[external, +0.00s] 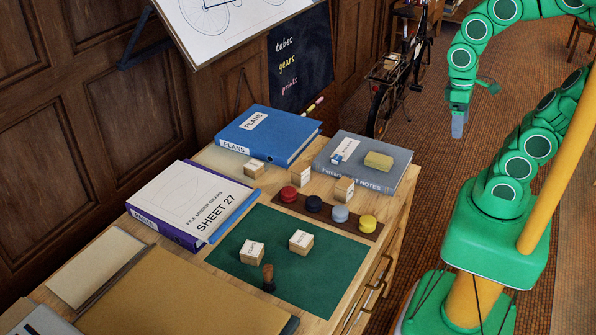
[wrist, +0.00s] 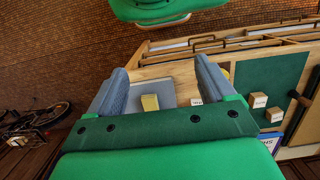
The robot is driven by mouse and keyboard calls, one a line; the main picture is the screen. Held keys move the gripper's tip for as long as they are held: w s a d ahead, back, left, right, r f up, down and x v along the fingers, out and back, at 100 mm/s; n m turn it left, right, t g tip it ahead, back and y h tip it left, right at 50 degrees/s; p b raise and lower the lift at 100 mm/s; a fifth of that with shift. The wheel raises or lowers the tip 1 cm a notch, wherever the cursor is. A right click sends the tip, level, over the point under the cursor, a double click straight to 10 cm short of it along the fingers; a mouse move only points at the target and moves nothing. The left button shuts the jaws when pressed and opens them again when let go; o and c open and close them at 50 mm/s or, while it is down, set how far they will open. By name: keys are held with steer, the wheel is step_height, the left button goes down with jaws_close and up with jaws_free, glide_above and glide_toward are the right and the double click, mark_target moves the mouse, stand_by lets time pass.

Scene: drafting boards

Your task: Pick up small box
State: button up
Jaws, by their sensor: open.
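Several small wooden boxes with white labels are on the desk. Two boxes (external: 252,251) (external: 301,242) sit on the green mat (external: 330,267). One box (external: 254,168) is by the blue binder, and two more (external: 300,175) (external: 344,189) stand by the coloured discs. My gripper (external: 458,125) is raised to the right of the desk, apart from every box. In the wrist view my gripper (wrist: 160,78) is open and empty, with the grey book (wrist: 181,88) and yellow block (wrist: 150,102) beyond its fingers. Mat boxes also show there (wrist: 259,99). The labels are too small to read.
A blue PLANS binder (external: 283,130) and a grey notes book (external: 386,177) lie at the back of the desk. The SHEET 27 binder (external: 178,198) is at left. A dark stamp (external: 268,278) stands on the mat. A bicycle (external: 392,80) stands behind. Floor separates my base from the desk.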

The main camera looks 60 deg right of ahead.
steer(key=shift+w, duration=0.1)
steer(key=m+t, duration=0.1)
steer(key=t, duration=0.1)
glide_above(346, 191)
steer(key=d, duration=0.3)
steer(key=f, duration=2.1)
steer(key=shift+w+d+f, duration=0.1)
steer(key=shift+w+f, duration=0.15)
steer(key=shift+w, duration=0.1)
steer(key=shift+w+a+f, duration=0.2)
steer(key=shift+w+f, duration=0.1)
steer(key=shift+f, duration=0.3)
steer(key=shift+s+a+f, duration=0.1)
steer(key=shift+f, duration=3.65)
steer(key=shift+c, duration=0.3)
steer(key=c, duration=1)
